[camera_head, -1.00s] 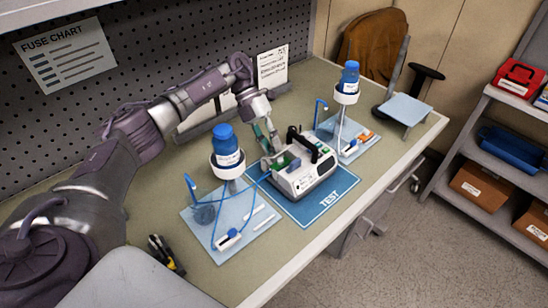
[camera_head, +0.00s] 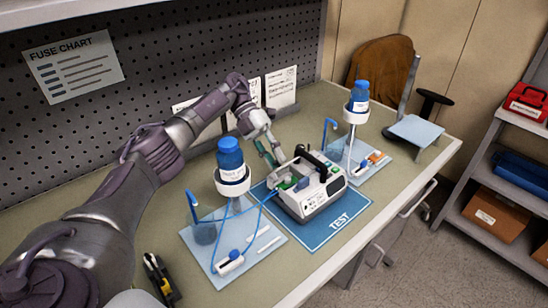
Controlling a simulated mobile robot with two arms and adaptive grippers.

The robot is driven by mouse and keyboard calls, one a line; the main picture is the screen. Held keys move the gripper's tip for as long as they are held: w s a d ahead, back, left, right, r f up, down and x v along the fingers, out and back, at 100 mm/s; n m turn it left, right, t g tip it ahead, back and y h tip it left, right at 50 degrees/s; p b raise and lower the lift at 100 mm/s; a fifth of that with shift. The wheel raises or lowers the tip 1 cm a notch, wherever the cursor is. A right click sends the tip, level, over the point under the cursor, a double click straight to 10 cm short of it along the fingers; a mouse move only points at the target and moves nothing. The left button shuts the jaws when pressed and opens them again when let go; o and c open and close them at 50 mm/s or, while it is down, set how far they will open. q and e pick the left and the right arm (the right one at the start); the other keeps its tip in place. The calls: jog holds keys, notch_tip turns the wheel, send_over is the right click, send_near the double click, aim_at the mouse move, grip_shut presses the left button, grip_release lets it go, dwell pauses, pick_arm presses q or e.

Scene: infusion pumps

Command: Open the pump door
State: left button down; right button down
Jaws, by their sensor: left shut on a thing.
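The white and grey pump (camera_head: 322,201) stands on a blue mat marked TEST (camera_head: 341,221). Its top left side shows green parts (camera_head: 290,184), and a black handle rises at its back. My left gripper (camera_head: 273,153) reaches down from behind at the pump's upper left edge. It is shut on the pump door (camera_head: 267,154), a narrow greenish panel standing out at that side. The fingers hide part of the door, and its exact angle is hard to tell. My right gripper is not in view.
A blue-capped bottle on a stand (camera_head: 231,158) is close to the pump's left, with blue tubing (camera_head: 262,205) running near the pump. Another bottle stand (camera_head: 356,109) is to the right. The bench front edge is clear.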

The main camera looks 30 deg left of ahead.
pick_arm(q)
jog(key=c, duration=1.3)
grip_release()
jog(key=shift+r, duration=0.15)
notch_tip(320, 180, up, 10)
jog(key=shift+f, duration=0.1)
